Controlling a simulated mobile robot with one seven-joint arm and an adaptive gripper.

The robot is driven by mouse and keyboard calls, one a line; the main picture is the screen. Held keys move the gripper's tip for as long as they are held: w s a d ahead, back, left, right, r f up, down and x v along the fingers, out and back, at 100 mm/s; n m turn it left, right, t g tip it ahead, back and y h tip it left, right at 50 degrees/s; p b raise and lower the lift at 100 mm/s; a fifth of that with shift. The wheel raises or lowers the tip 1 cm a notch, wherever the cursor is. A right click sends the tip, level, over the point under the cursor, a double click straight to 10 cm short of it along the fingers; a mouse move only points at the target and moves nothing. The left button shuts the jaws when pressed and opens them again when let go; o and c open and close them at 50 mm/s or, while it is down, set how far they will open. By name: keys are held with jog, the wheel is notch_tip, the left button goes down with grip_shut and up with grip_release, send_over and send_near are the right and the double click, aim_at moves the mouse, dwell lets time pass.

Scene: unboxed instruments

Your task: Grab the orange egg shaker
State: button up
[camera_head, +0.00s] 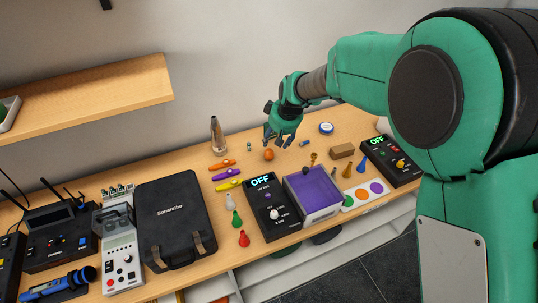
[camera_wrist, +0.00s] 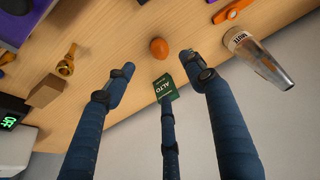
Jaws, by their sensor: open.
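The orange egg shaker (camera_head: 268,155) sits on the wooden table near its back part. It also shows in the wrist view (camera_wrist: 158,48), just beyond the fingertips and roughly centred between the two outer fingers. My gripper (camera_head: 277,142) is just above and behind the egg in the head view. In the wrist view my gripper (camera_wrist: 158,63) has its dark blue fingers spread, with nothing between them. A third finger runs up the middle below the egg. The egg looks apart from the fingers.
A green box marked ALTO (camera_wrist: 165,88) lies by the middle finger, partly covered. A clear bottle-like object (camera_head: 217,134) stands left of the egg. A brass mouthpiece (camera_wrist: 67,65) and brown block (camera_head: 342,151) lie to one side. Bare wood surrounds the egg.

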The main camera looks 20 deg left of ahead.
aim_at(270, 152)
jog(key=shift+f, duration=0.15)
jog(key=shift+b+x, duration=0.6)
jog(key=shift+x, duration=3.55)
jog(key=shift+b+x, duration=0.55)
jog(key=shift+x, duration=2.05)
jog(key=shift+d, duration=0.1)
jog(key=c, duration=1.1)
